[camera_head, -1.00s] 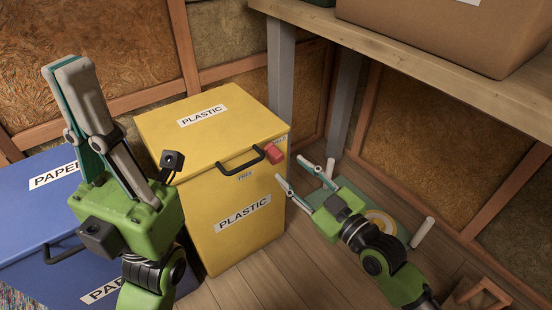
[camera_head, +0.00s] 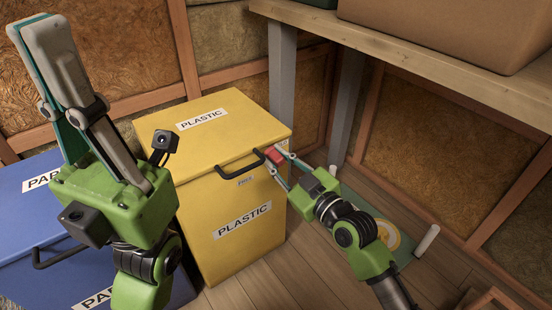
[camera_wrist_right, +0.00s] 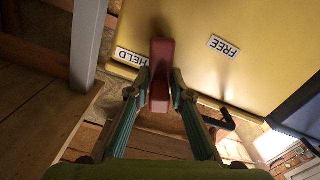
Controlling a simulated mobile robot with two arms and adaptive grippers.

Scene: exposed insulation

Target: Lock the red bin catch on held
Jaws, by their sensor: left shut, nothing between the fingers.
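The red catch (camera_head: 275,155) sits at the upper front right corner of the yellow plastic bin (camera_head: 207,205). In the right wrist view the red catch (camera_wrist_right: 161,70) stands between a HELD label (camera_wrist_right: 131,57) and a FREE label (camera_wrist_right: 224,46), nearer HELD. My right gripper (camera_head: 279,160) has its fingers around the catch. In the wrist view the right gripper's fingertips (camera_wrist_right: 161,78) lie close on either side of it; I cannot tell whether both touch. My left gripper (camera_head: 45,22) is shut and empty, raised at the left in front of the bins.
A black handle (camera_head: 240,163) is on the yellow bin beside the catch. A blue paper bin (camera_head: 45,215) stands left. A wooden bench (camera_head: 400,45) with a cardboard box (camera_head: 450,25) is behind right. A grey bench leg (camera_head: 282,80) rises behind the yellow bin.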

